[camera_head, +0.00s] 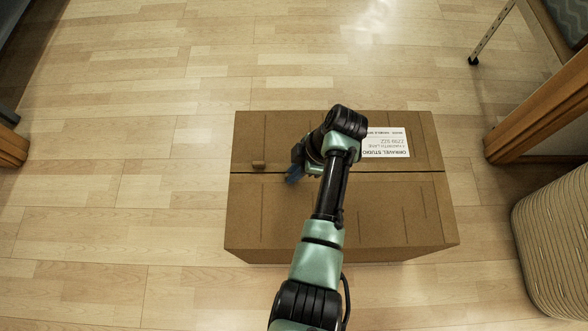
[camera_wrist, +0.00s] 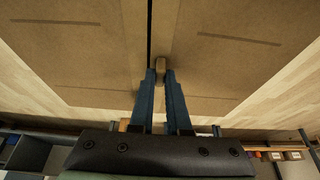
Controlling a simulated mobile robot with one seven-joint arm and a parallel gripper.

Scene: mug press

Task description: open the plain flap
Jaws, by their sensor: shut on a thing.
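A closed brown cardboard box (camera_head: 345,225) lies on the floor in the head view, its two top flaps meeting at a dark seam. The far flap (camera_head: 270,130) bears a white printed label (camera_head: 385,142). The near flap (camera_head: 265,205) is plain and looks flat. A small tan tab (camera_head: 259,164) shows at the seam near the left end. My gripper (camera_head: 293,176) is over the seam, right of that tab. In the wrist view, my gripper's blue fingers (camera_wrist: 161,76) are shut on a small tan tab (camera_wrist: 160,65) just right of the seam. My arm hides the contact in the head view.
Wooden furniture (camera_head: 540,110) and a ribbed basket (camera_head: 555,240) stand to the right of the box. A metal leg (camera_head: 492,32) is at the upper right. Wood floor (camera_head: 120,200) is clear left of and beyond the box. Shelving (camera_wrist: 285,155) shows at the wrist view's bottom.

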